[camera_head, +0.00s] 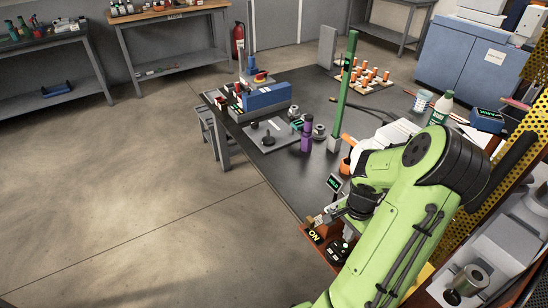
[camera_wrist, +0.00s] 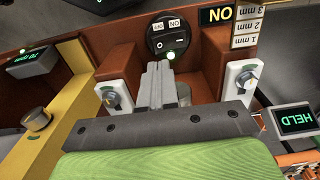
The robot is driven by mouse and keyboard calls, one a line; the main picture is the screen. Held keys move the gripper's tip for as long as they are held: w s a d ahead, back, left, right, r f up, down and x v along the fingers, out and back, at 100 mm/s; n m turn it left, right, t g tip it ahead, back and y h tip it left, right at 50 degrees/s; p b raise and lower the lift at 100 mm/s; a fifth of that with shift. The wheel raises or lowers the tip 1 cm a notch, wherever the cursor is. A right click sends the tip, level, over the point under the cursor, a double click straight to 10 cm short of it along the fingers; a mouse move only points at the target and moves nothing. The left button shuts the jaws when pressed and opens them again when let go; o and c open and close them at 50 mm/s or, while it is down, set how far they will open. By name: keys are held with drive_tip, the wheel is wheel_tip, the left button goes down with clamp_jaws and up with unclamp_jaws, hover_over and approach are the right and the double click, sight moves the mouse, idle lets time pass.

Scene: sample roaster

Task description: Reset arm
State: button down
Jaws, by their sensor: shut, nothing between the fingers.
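My gripper (camera_wrist: 156,84) is shut and empty in the wrist view. Its grey fingers lie together and point at a round black switch (camera_wrist: 168,38) with a lit green lamp below it; I cannot tell whether they touch anything.
Two white knob plates (camera_wrist: 112,88) and (camera_wrist: 241,79) flank my fingers. A small HELD display (camera_wrist: 296,120) is at the right. On the black table stand a purple bottle (camera_head: 306,134), a green post (camera_head: 345,85) and a blue box (camera_head: 266,96). The floor at left is clear.

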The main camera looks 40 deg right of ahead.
drive_tip(key=w+a+r+n+h+p, duration=0.1)
drive_tip(key=w+a+r+n, duration=0.2)
drive_tip(key=a+r, duration=0.3)
drive_tip(key=w+a+r+n+t+h+p, duration=0.1)
drive_tip(key=w+a+r+n+p, duration=0.15)
drive_tip(key=a+r+n, duration=0.4)
drive_tip(key=w+a+r+n+h+p, duration=0.1)
drive_tip(key=w+a+r, duration=0.25)
drive_tip(key=r, duration=0.45)
drive_tip(key=s+a+r+n+t+y+p, duration=0.1)
drive_tip(key=s+a+r+n+t, duration=0.1)
drive_tip(key=a, duration=0.6)
drive_tip(key=s+a+r+n+t+y+p, duration=0.1)
drive_tip(key=s+a+r+n+t+y, duration=0.1)
drive_tip(key=s+a+r+n, duration=0.3)
wheel_tip(320, 180, up, 3)
drive_tip(key=a+n, duration=0.2)
drive_tip(key=shift+a+r+t+p, duration=0.2)
drive_tip(key=shift+a+t+p, duration=0.1)
drive_tip(key=shift+a, duration=0.05)
drive_tip(key=shift+w+d, duration=0.1)
